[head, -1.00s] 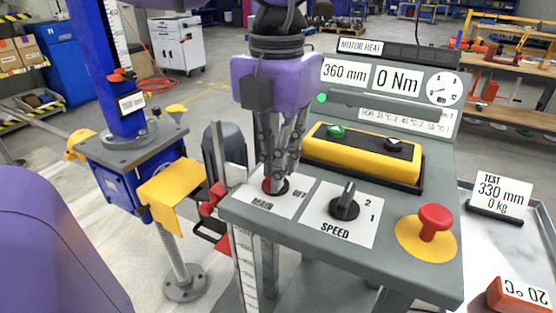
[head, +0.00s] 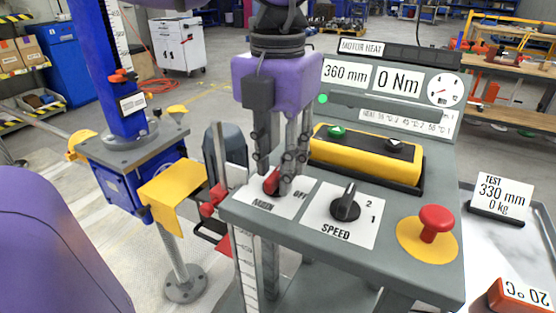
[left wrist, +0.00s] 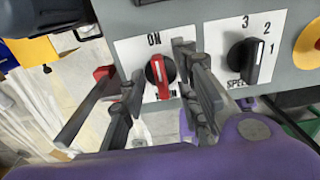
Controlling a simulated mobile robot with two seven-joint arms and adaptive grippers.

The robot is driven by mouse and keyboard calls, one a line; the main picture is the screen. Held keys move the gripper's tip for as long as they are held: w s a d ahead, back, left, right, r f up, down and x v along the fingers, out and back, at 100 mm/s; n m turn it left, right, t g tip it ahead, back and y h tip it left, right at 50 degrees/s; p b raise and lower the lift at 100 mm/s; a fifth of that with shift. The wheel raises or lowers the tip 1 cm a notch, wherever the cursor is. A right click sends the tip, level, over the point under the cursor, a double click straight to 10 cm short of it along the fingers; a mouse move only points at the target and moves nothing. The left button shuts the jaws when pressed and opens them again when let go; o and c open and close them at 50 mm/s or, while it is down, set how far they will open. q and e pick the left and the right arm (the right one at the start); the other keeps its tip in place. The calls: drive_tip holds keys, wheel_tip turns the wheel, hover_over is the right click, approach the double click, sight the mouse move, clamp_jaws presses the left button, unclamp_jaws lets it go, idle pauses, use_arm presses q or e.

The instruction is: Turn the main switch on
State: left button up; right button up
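The main switch (head: 271,183) is a red knob on a black base, on a white label on the grey panel. In the left wrist view the knob (left wrist: 158,76) shows its white mark pointing up at the word ON. OFF is readable in the head view; the right finger covers that side in the wrist view. My left gripper (head: 277,182) hangs over the switch from above. In the wrist view its fingers (left wrist: 156,97) are spread, one on each side of the knob with gaps between, holding nothing. My right gripper is not in view.
The black speed knob (head: 345,205) is just right of the switch. Beyond it is a red mushroom button (head: 436,222) on yellow. A yellow box (head: 362,158) with buttons stands behind. A blue screw jack (head: 130,165) with a yellow bracket stands to the left.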

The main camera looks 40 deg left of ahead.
sight(278, 170)
use_arm(q)
wheel_tip(278, 170, up, 12)
idle(0.4)
drive_tip(key=shift+f, duration=0.1)
idle(0.4)
